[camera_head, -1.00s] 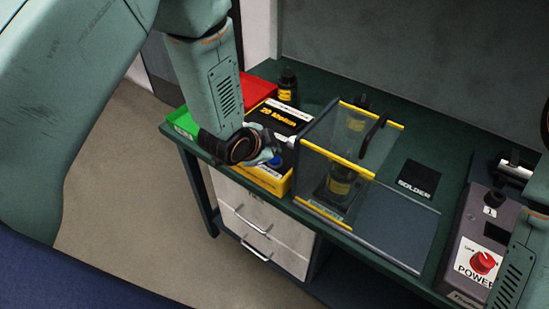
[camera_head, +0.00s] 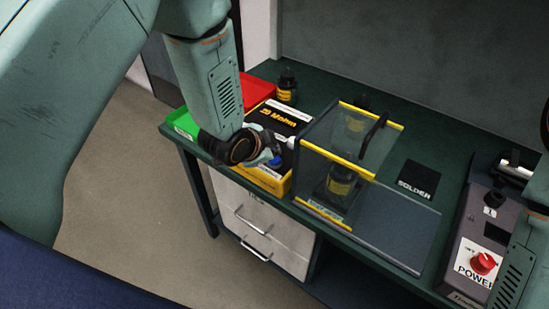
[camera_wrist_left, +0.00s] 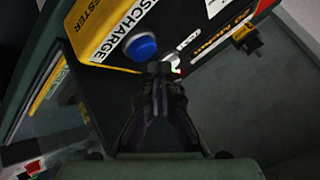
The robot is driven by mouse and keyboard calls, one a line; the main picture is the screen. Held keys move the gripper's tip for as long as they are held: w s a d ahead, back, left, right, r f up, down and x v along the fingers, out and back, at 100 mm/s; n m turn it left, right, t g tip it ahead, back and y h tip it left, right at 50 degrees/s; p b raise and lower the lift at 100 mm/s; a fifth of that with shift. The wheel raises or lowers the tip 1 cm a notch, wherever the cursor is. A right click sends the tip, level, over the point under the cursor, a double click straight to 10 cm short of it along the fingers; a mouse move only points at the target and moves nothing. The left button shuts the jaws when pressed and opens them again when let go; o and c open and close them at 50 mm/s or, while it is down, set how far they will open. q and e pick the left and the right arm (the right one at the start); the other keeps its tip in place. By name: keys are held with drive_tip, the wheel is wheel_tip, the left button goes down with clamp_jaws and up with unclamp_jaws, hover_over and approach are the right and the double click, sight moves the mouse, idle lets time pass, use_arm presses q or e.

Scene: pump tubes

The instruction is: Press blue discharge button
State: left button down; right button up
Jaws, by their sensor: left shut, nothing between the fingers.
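The blue discharge button (camera_wrist_left: 141,48) sits on the yellow and black tester box (camera_wrist_left: 93,30), beside a white DISCHARGE label (camera_wrist_left: 118,32). In the head view, the button (camera_head: 277,161) shows just right of my left gripper (camera_head: 266,155). In the wrist view, the left fingertips (camera_wrist_left: 160,70) are shut and empty, close to the button's lower right edge. I cannot tell whether they touch it. My right gripper is out of view; only part of that arm shows at the right edge.
A clear case with yellow edges (camera_head: 366,172) stands right of the tester. Green (camera_head: 180,122) and red (camera_head: 258,90) trays lie left and behind. A dark bottle (camera_head: 287,87) stands behind the tester. A grey unit with a red power knob (camera_head: 483,263) is at the right.

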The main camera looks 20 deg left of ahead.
sight(273, 161)
use_arm(q)
drive_tip(key=shift+f, duration=0.4)
drive_tip(key=shift+f+b, duration=0.65)
drive_tip(key=shift+b, duration=0.05)
idle(0.8)
drive_tip(key=shift+r, duration=0.1)
drive_tip(key=shift+r+p, duration=0.95)
drive_tip(key=shift+r, duration=0.05)
wheel_tip(273, 161, up, 5)
drive_tip(key=p, duration=0.4)
idle(0.8)
